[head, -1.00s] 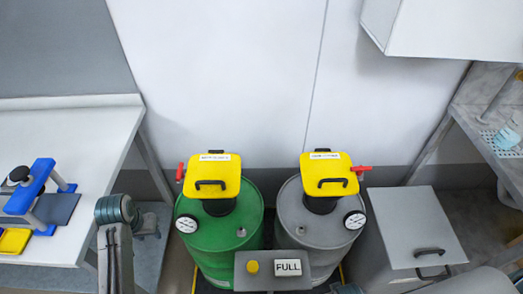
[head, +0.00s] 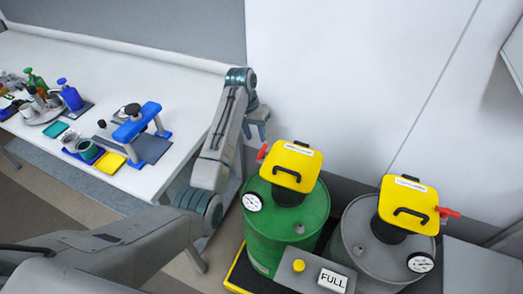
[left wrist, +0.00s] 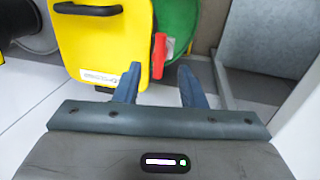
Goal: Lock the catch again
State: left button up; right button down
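The green drum (head: 270,240) has a yellow agitator head (head: 291,165) with a red catch (head: 262,152) on its left side. The grey drum (head: 365,245) has a similar yellow head (head: 408,205), with a red catch (head: 447,212) sticking out to the right. My left gripper (head: 262,132) is just behind the green drum's catch in the head view. In the left wrist view, its two fingers (left wrist: 158,72) are spread and empty. The red catch (left wrist: 158,56) lies just beyond the fingertips, in line with the gap. My right gripper is not in view.
A control box with a yellow button (head: 299,265) and a FULL sign (head: 332,280) stands before the drums. A white table (head: 120,75) at left carries bottles, cups and a blue press (head: 137,122). A pale wall rises close behind the drums.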

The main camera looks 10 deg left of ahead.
aim_at(260, 153)
pick_arm(q)
jog(key=f, duration=0.3)
jog(key=d+f+p, duration=0.1)
jog(key=f, duration=0.3)
jog(key=shift+s+d+f, duration=0.15)
jog(key=shift+d, duration=0.05)
grip_shut()
